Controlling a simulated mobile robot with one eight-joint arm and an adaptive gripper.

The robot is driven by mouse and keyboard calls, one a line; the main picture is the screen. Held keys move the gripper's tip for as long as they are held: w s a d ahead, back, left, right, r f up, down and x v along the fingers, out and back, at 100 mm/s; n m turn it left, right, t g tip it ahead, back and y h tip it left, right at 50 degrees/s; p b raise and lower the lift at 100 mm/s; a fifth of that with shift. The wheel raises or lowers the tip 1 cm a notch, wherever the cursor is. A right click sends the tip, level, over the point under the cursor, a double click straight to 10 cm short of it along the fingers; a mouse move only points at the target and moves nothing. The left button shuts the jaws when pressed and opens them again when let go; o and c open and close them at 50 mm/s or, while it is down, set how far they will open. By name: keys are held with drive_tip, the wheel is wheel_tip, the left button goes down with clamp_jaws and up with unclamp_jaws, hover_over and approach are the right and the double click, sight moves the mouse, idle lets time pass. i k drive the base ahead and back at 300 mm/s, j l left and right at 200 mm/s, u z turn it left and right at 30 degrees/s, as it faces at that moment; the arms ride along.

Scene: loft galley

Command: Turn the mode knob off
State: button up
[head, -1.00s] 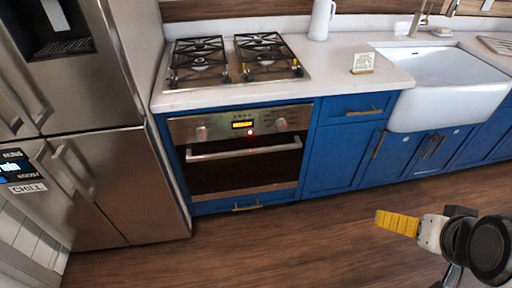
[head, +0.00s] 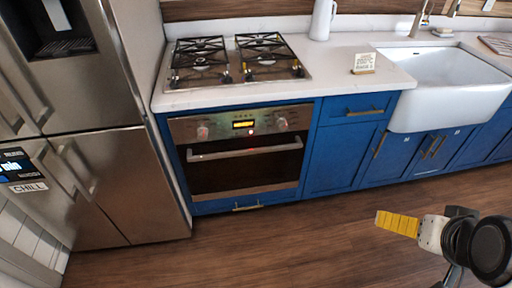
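The built-in oven (head: 245,152) sits in the blue cabinets below the gas hob. Its steel control panel has one round knob at the left (head: 203,132) and another at the right (head: 282,124). I cannot read which one is the mode knob or where their pointers stand. A yellow display (head: 243,124) between them is lit, and a red light (head: 251,132) glows below it. My gripper (head: 397,223), with yellow finger pads, is at the lower right over the wood floor, well away from the oven. I cannot see a gap between its fingers.
A steel fridge (head: 130,185) stands left of the oven. The oven's bar handle (head: 245,153) runs below the panel. A small sign (head: 364,63) stands on the counter near the white sink (head: 450,88). The floor before the oven is clear.

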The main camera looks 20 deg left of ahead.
sight(203, 132)
drive_tip(key=u, duration=1.5)
